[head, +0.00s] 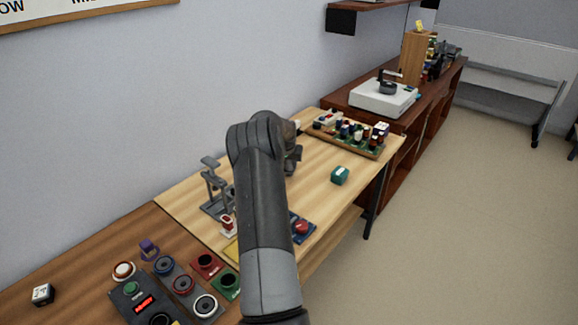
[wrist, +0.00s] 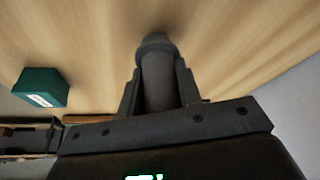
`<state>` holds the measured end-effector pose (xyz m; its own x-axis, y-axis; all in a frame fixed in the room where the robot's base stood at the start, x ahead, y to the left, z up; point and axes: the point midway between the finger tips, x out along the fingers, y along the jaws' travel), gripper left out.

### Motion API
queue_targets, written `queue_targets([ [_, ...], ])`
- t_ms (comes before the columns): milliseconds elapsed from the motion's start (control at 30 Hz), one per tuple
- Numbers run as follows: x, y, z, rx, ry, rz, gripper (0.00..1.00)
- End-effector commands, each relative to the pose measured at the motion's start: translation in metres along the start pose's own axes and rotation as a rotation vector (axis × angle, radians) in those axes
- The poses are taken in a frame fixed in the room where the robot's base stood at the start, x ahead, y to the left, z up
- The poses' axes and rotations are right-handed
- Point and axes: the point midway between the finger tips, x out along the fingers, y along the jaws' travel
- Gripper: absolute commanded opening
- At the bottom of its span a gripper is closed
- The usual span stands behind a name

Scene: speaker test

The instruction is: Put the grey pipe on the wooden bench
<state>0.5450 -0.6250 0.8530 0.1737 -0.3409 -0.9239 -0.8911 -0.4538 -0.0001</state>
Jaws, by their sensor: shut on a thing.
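My gripper (wrist: 158,88) is shut on the grey pipe (wrist: 156,62), which sits between the two fingers in the wrist view. The pipe's rounded, wider end points at the light wooden bench top (wrist: 225,45). I cannot tell whether it touches the wood. In the head view my arm covers the middle of the wooden bench (head: 322,210), and only a bit of my gripper (head: 294,158) shows past it. The pipe cannot be made out there.
A teal box (head: 340,175) stands on the bench right of my arm. A grey stand (head: 214,188) is to the left. A rack of small coloured items (head: 350,136) is at the far end. A darker table with several buttons and sockets (head: 165,290) is in front.

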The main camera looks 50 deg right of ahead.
Motion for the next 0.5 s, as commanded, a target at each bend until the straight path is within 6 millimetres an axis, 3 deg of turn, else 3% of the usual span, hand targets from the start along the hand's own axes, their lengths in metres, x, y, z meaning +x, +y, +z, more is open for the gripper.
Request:
queue_targets([
  [100,0.0094,0.0002,0.0038,0.0,0.001,0.0,0.09],
  [433,0.0124,0.0002,0.0051,0.0,0.0,0.0,0.09],
  [467,0.0123,0.0002,0.005,0.0,0.001,0.0,0.33],
  [500,0.0121,0.0002,0.005,0.0,0.001,0.0,0.36],
])
